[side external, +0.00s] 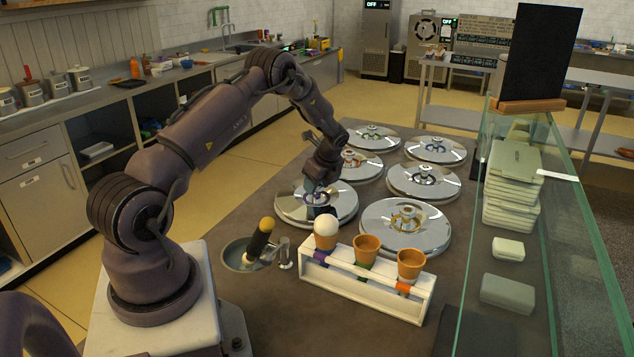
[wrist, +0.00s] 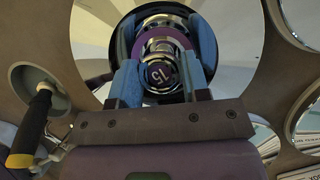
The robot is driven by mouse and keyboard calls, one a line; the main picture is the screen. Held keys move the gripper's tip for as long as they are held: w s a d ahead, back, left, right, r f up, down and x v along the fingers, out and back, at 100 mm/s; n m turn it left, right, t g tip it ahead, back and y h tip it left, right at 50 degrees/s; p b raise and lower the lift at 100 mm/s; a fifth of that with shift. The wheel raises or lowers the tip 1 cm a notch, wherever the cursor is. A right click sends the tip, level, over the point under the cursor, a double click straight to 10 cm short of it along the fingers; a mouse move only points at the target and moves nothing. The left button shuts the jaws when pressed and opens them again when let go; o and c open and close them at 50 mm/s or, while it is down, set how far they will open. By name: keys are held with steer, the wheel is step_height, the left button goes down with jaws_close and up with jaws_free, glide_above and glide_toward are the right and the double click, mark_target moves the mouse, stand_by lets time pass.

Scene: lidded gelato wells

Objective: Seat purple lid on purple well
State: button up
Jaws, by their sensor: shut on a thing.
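The purple lid (side external: 289,205) is a shiny domed disc at the front left of the lidded wells. Its purple ring (wrist: 166,36) and round knob marked 15 (wrist: 160,73) show in the wrist view. My gripper (side external: 319,188) points down over the lid's middle. In the wrist view my gripper (wrist: 161,78) has its two blue fingers closed around the knob from both sides. The lid lies over a well position on the counter, and a second rim edge shows just beneath it. The purple well's opening is hidden, and I cannot tell whether the lid rests fully flush.
Several other shiny lids, one nearby with a gold-coloured ring (side external: 405,226), cover wells behind and right. A white cone rack (side external: 365,290) stands in front. A scoop with a black handle (side external: 259,243) sits in a round basin at left. A glass case (side external: 470,250) borders the right.

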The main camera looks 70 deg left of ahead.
mark_target(325, 196)
steer(key=shift+f, duration=0.4)
steer(key=o, duration=0.8)
steer(key=shift+o, duration=0.5)
steer(key=o, duration=0.5)
steer(key=shift+f, duration=0.1)
steer(key=shift+c, duration=0.2)
steer(key=shift+v, duration=4.05)
